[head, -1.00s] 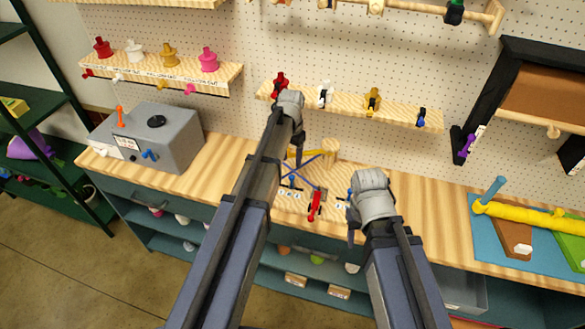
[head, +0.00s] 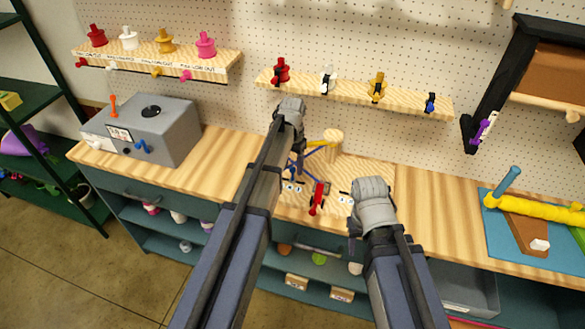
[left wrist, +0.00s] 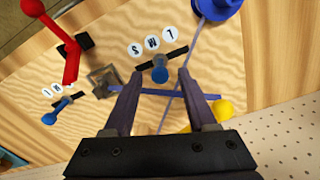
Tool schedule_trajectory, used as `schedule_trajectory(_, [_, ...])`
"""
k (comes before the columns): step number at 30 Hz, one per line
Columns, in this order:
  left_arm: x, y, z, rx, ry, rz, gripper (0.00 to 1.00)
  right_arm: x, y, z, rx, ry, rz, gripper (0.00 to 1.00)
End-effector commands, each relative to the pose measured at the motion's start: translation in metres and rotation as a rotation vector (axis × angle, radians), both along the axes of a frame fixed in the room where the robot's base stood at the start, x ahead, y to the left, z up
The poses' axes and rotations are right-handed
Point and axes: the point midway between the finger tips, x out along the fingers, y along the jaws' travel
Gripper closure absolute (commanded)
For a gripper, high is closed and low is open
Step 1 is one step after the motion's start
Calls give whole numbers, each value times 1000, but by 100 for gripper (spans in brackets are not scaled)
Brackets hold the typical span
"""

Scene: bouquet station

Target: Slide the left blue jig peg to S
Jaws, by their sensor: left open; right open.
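The left blue jig peg (left wrist: 161,73) stands in a black slot (left wrist: 180,52) marked L, M and S in the left wrist view. It sits about mid-slot, near the M. My left gripper (left wrist: 157,80) is open, with its fingertips on either side of the peg; I cannot tell whether they touch it. In the head view my left gripper (head: 296,160) hangs over the jig board (head: 375,178) and hides most of this peg. My right gripper (head: 352,240) is open, low at the board's front right. Another blue peg (left wrist: 61,104) stands in a second slot.
A red lever (head: 318,197) stands between the two slots. Thin blue rods (left wrist: 170,93) cross close to my left fingers. A wooden post (head: 333,142) with a yellow piece is behind. A grey box (head: 150,130) is at left, a blue mat (head: 500,245) at right.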

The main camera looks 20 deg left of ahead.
Motion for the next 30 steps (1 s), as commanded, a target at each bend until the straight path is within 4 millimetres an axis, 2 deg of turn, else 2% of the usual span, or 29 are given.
schedule_trajectory(4, [0,0,1,0,0,0,45,0,0,1,0,0,0,50])
schedule_trajectory(19, [0,0,1,0,0,0,100,0,0,1,0,0,0,50])
schedule_trajectory(30, [0,0,1,0,0,0,100,0,0,1,0,0,0,50])
